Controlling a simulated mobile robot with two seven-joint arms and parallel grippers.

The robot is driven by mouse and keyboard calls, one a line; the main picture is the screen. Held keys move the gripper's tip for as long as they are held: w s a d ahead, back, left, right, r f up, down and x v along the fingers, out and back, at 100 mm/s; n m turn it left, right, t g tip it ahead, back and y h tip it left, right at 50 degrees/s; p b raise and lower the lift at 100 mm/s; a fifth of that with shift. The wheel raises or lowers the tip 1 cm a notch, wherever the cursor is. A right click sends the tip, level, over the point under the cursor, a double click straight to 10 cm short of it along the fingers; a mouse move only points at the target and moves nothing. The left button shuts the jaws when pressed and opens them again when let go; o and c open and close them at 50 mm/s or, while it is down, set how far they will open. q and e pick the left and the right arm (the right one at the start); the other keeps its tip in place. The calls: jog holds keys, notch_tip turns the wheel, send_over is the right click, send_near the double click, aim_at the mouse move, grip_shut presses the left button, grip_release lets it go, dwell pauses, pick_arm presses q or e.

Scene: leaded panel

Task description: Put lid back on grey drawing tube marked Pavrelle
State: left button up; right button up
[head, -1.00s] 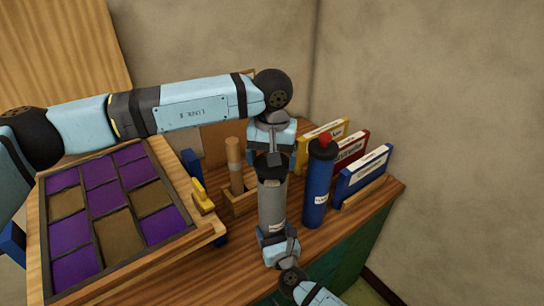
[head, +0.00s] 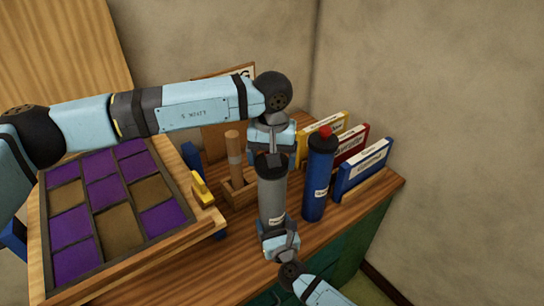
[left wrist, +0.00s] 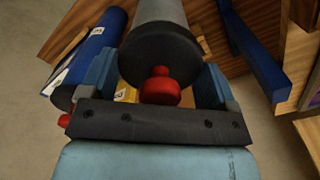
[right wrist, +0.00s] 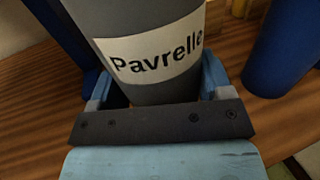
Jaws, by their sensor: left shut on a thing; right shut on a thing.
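The grey drawing tube (head: 272,195) stands upright on the wooden top in the head view. Its white label reads Pavrelle in the right wrist view (right wrist: 155,52). My right gripper (head: 279,238) is shut around its lower part. The black lid (head: 271,163) with a red knob (left wrist: 160,88) is at the tube's top end, in line with it. My left gripper (head: 272,146) comes down from above and is shut on the lid, one finger on each side. No gap shows between lid and tube, but I cannot tell how firmly it is seated.
A blue tube (head: 318,180) with a red knob stands close to the right. Yellow, red and blue upright boxes (head: 362,168) are behind it. A wooden holder with a dowel (head: 234,160) stands left. The purple leaded panel (head: 110,205) fills the left side.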

pick_arm(q)
jog(key=shift+f, duration=0.6)
jog(key=o, duration=0.8)
notch_tip(320, 180, up, 12)
pick_arm(e)
jog(key=o, duration=1.3)
jog(key=shift+s, duration=0.1)
pick_arm(q)
jog(key=shift+f+b, duration=0.85)
pick_arm(e)
jog(key=v, duration=1.3)
jog(key=shift+s+d, duration=0.15)
jog(key=shift+s, duration=0.15)
